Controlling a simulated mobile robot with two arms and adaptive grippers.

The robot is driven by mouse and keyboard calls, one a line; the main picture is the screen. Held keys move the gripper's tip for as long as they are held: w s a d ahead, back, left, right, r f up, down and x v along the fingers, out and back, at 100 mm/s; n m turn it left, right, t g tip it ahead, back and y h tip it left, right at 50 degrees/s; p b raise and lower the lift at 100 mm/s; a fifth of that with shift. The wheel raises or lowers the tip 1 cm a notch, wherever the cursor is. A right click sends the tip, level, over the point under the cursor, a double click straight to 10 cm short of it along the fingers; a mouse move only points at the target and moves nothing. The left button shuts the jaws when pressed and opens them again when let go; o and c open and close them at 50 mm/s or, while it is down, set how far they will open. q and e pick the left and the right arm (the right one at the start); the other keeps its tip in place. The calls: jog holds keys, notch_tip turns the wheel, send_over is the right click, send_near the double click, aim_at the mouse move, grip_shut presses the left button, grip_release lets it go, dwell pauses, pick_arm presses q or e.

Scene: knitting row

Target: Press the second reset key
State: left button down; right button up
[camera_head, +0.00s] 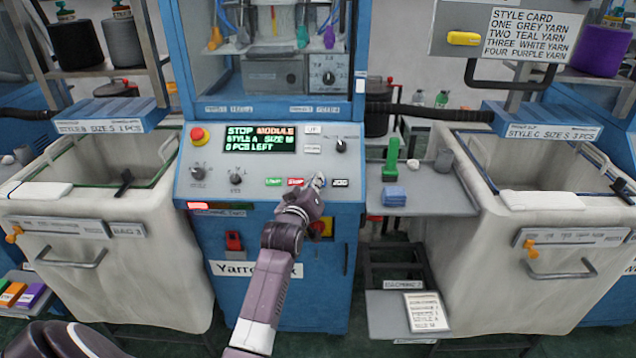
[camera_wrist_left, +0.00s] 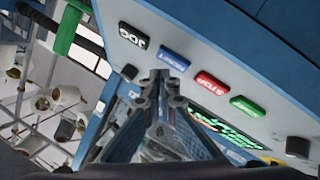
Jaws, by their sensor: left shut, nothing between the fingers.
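The blue machine's control panel (camera_head: 262,165) has a row of keys: green (camera_head: 273,182), red (camera_head: 295,182) and black (camera_head: 340,183). In the left wrist view a blue key (camera_wrist_left: 174,60) sits between the black key (camera_wrist_left: 133,35) and red key (camera_wrist_left: 211,82); its lettering is hard to read. My left gripper (camera_head: 317,183) is shut and empty at the panel, between the red and black keys, where it largely hides the blue key. In the wrist view its fingertips (camera_wrist_left: 160,78) are just beside the blue key; I cannot tell whether they touch. My right gripper is out of view.
The display (camera_head: 260,138) reads STOP MODULE, STYLE A SIZE M, 0 PCS LEFT. A red emergency knob (camera_head: 199,136) is at the panel's upper left. A side shelf (camera_head: 430,195) holds a green item (camera_head: 391,160) and blue blocks (camera_head: 394,196). Fabric bins (camera_head: 110,260) flank the machine.

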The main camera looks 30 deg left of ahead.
pick_arm(q)
jog(key=shift+f, duration=0.1)
dwell(0.5)
jog(key=shift+w+a+f, duration=0.15)
jog(key=shift+w+f, duration=0.05)
jog(key=shift+w, duration=0.05)
jog(key=shift+w+a+f, duration=0.15)
jog(key=shift+f, duration=0.2)
dwell(0.6)
dwell(0.4)
jog(key=shift+s+d+r+p, duration=0.2)
jog(key=shift+s+r+p, duration=0.1)
jog(key=shift+r+p, duration=0.35)
jog(key=shift+s+d, duration=0.1)
jog(key=s+r+p, duration=0.1)
jog(key=p, duration=0.1)
jog(key=d+r+p, duration=0.1)
jog(key=p, duration=0.1)
jog(key=s+r+p, duration=0.1)
jog(key=r, duration=0.1)
jog(key=shift+s+d+p, duration=0.3)
jog(key=shift+s+p, duration=0.05)
jog(key=shift+p, duration=0.05)
